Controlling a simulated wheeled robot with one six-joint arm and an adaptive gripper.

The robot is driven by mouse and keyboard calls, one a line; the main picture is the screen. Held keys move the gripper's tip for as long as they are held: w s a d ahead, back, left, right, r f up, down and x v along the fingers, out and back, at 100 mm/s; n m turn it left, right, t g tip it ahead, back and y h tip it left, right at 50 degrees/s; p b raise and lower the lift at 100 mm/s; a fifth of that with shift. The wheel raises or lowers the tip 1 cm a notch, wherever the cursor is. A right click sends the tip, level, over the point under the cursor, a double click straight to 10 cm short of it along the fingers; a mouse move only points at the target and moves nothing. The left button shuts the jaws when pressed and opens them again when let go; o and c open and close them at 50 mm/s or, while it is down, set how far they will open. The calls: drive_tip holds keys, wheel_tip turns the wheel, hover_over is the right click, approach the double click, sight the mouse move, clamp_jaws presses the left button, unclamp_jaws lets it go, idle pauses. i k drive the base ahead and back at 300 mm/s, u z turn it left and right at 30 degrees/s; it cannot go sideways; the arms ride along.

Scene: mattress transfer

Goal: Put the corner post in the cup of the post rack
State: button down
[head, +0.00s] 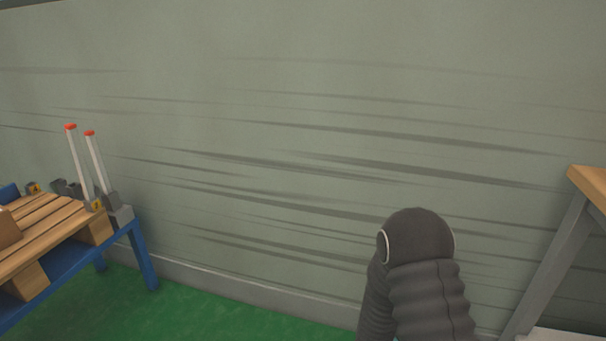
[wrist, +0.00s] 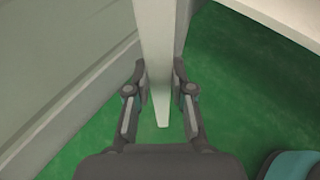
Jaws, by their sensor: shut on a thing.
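A pale, straight corner post (wrist: 157,30) runs up and down the middle of the wrist view. My gripper (wrist: 159,70) is shut on it, with one finger on each side. The post's narrow lower end shows below the fingers, over the green floor; its upper end is out of frame. In the head view, the gripper and held post are not seen. At the left, two pale posts with orange caps (head: 78,152) stand slightly tilted by grey holders (head: 121,213). I cannot tell whether an empty cup of the post rack is among them.
A wooden pallet (head: 45,228) lies on a blue frame (head: 140,255) at the left. A wooden-topped stand with a grey leg (head: 552,262) is at the right. A plain wall (head: 300,120) runs behind; green floor (head: 215,312) lies open between.

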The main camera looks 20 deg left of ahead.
sight(80, 199)
drive_tip(key=u, duration=0.95)
drive_tip(key=i, duration=0.85)
drive_tip(key=u, duration=1.2)
drive_tip(key=i, duration=1.15)
drive_tip(key=u, duration=0.25)
